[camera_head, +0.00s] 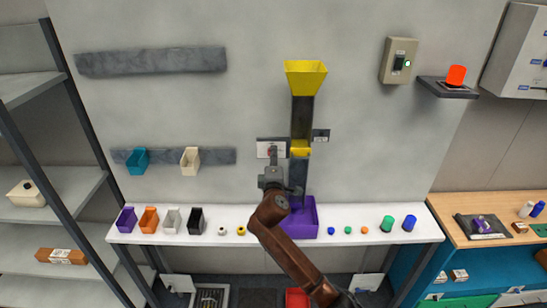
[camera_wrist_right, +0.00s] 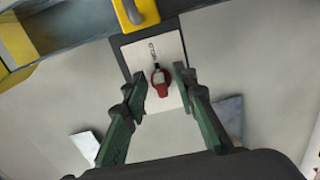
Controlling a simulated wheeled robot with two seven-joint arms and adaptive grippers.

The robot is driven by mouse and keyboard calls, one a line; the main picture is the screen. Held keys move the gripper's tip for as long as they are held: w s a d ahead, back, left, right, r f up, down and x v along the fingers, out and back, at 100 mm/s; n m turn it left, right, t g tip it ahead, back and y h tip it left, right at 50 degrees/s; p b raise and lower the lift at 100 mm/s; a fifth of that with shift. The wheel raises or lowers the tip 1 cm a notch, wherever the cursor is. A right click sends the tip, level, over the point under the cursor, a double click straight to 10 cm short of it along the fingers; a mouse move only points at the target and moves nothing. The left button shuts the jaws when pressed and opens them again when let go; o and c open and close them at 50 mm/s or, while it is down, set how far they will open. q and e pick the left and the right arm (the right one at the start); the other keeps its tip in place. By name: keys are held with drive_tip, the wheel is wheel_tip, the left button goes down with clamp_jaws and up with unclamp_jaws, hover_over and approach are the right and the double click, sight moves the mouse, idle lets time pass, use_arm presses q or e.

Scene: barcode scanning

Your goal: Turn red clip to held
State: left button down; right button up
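The red clip (camera_wrist_right: 160,82) hangs on a pale panel (camera_wrist_right: 162,50) on the wall, with a small dark hook or chain shape above it. In the head view the panel (camera_head: 265,147) sits left of the yellow-and-dark chute, and the clip (camera_head: 271,151) is a small red spot there. My right gripper (camera_head: 270,165) is raised in front of the panel. In the right wrist view its two fingers (camera_wrist_right: 156,84) are apart, one on each side of the clip, with visible gaps; whether the clip lies at fingertip depth I cannot tell. My left gripper is not seen.
A yellow funnel (camera_head: 305,78) tops the chute, above a purple bin (camera_head: 304,220) on the white shelf (camera_head: 255,238). Small bins, including an orange one (camera_head: 149,220), stand left; a green cylinder (camera_head: 387,223) stands right. A yellow chute part (camera_wrist_right: 135,12) is close to the panel.

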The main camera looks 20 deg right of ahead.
drive_tip(key=shift+s+a, duration=0.1)
drive_tip(key=v, duration=1.1)
drive_tip(key=shift+s, duration=0.4)
